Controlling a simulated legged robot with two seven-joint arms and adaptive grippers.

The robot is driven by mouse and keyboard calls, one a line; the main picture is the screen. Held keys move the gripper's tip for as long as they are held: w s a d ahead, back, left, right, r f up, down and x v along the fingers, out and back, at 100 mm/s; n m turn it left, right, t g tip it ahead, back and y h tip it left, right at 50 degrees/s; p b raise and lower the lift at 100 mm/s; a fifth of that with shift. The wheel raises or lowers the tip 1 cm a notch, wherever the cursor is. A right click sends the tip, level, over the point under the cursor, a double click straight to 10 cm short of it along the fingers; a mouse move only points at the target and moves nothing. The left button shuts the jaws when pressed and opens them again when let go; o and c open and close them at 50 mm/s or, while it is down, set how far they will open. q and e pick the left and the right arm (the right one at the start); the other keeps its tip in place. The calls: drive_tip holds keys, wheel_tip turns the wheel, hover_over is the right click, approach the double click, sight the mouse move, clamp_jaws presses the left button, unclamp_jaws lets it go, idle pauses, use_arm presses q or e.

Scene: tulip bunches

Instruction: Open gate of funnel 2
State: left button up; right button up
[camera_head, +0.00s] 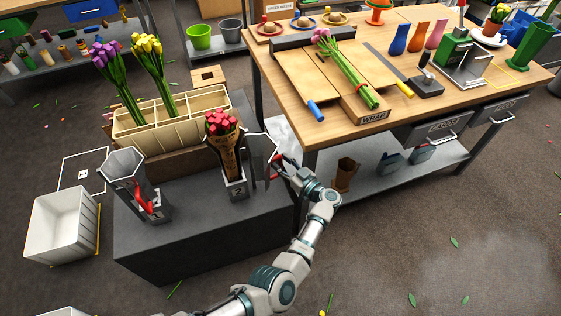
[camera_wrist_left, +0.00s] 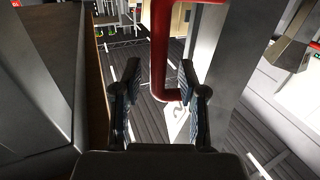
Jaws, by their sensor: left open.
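Funnel 2 (camera_head: 236,188) stands on the dark grey bench, with a "2" on its base. The grey gate (camera_head: 262,153) stands swung out to the right of the funnel. Its red handle (camera_head: 277,163) also shows in the left wrist view (camera_wrist_left: 161,50). My left gripper (camera_head: 285,165) is at the handle. In the wrist view its fingers (camera_wrist_left: 160,88) are apart, with the handle's lower bend between them; contact is unclear. My right gripper is not in view.
Funnel 1 (camera_head: 124,168), with a red handle, stands left on the bench (camera_head: 205,238). Behind is a divided cream box (camera_head: 170,127) with purple and yellow tulips. The wooden table (camera_head: 440,115) lies close to the right of my gripper. A white bin (camera_head: 60,225) stands on the floor.

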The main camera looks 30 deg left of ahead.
use_arm(q)
drive_tip(key=v, duration=1.1)
drive_tip(key=shift+f, duration=0.1)
drive_tip(key=shift+w, duration=0.1)
